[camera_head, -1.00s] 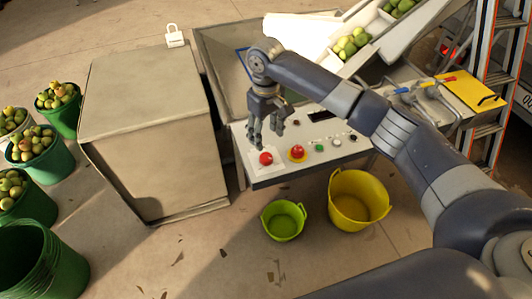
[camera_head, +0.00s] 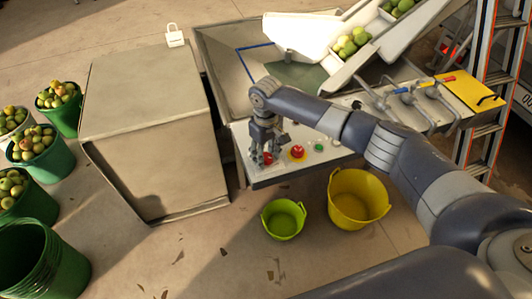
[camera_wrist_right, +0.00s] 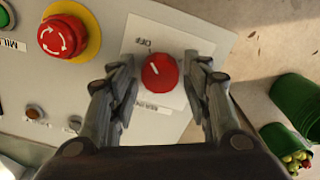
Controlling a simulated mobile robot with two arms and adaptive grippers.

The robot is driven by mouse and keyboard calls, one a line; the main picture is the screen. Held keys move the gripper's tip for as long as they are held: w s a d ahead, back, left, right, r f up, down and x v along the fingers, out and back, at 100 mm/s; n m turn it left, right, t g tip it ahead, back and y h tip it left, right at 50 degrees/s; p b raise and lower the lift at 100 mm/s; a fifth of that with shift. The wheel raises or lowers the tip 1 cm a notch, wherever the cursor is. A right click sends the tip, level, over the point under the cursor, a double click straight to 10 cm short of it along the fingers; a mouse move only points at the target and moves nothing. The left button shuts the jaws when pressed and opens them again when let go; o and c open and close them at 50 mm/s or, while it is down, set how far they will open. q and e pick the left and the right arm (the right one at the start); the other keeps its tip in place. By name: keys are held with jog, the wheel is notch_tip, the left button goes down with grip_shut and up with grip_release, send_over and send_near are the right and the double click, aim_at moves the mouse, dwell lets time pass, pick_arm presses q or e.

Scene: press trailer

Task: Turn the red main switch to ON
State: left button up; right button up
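The red main switch (camera_wrist_right: 160,72) is a round red knob on a white plate (camera_wrist_right: 143,32) in the right wrist view. A short white line shows on its face, and the word OFF is printed beside it. More lettering on the plate is partly covered by a finger. My right gripper (camera_wrist_right: 158,85) is open, with one finger on each side of the knob and a gap visible on both sides. In the head view the right gripper (camera_head: 264,158) is over the panel's near left corner, with the red switch (camera_head: 268,158) partly hidden behind its fingers. My left gripper is not in view.
A red mushroom button on a yellow ring (camera_wrist_right: 62,37) sits close beside the switch. A green button (camera_head: 319,147) is farther along the panel (camera_head: 262,181). A grey cabinet (camera_head: 150,120) stands to the left. Green and yellow tubs (camera_head: 358,199) are on the floor in front.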

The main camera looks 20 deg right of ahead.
jog(key=c, duration=0.5)
jog(key=shift+c, duration=0.2)
